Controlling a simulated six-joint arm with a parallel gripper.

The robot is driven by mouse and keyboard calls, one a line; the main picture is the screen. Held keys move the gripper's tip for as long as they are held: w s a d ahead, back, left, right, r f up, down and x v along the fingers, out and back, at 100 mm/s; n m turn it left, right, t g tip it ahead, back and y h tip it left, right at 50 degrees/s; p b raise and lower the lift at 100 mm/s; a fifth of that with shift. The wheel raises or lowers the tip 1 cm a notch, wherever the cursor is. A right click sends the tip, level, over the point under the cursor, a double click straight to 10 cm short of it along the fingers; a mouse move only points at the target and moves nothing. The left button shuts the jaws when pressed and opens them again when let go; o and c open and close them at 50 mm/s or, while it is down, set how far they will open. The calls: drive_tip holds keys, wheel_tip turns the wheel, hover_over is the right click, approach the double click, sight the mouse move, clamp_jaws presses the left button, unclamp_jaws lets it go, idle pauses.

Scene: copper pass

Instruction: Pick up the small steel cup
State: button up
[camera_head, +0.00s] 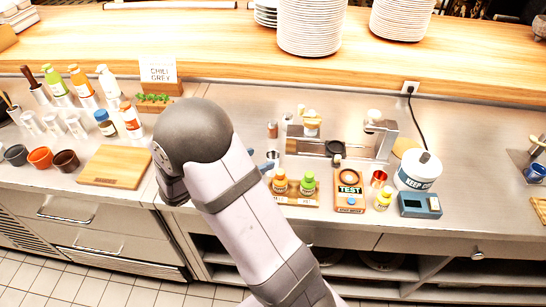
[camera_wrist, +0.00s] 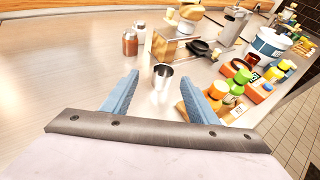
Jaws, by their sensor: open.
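The small steel cup (camera_wrist: 162,76) stands upright on the steel counter in the wrist view. It lies ahead of my gripper (camera_wrist: 162,92), in line with the gap between the two blue fingers. The fingers are spread wide, with nothing clearly held between them. In the head view, a small steel rim, likely the cup (camera_head: 272,155), shows just right of my arm. A blue fingertip (camera_head: 266,166) shows beside it; the rest of the gripper is hidden behind my arm.
Right of the cup stand small bottles with orange and green caps (camera_head: 308,184) on a wooden tray. Behind are shakers (camera_wrist: 130,44) and a rack (camera_head: 310,147). A TEST board (camera_head: 349,192) and a white pot (camera_head: 418,171) stand further right. Counter left of the cup is clear.

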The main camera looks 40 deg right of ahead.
sight(277, 154)
drive_tip(key=shift+s+p+x, duration=0.2)
drive_tip(key=shift+p+x, duration=0.4)
drive_tip(key=shift+x, duration=1.05)
drive_tip(key=shift+s+p+x, duration=0.2)
drive_tip(key=shift+p+x, duration=0.35)
drive_tip(key=shift+x, duration=1.05)
drive_tip(key=shift+w+d+f, duration=0.1)
drive_tip(key=shift+d+f, duration=0.15)
drive_tip(key=shift+d, duration=0.2)
drive_tip(key=c, duration=1.1)
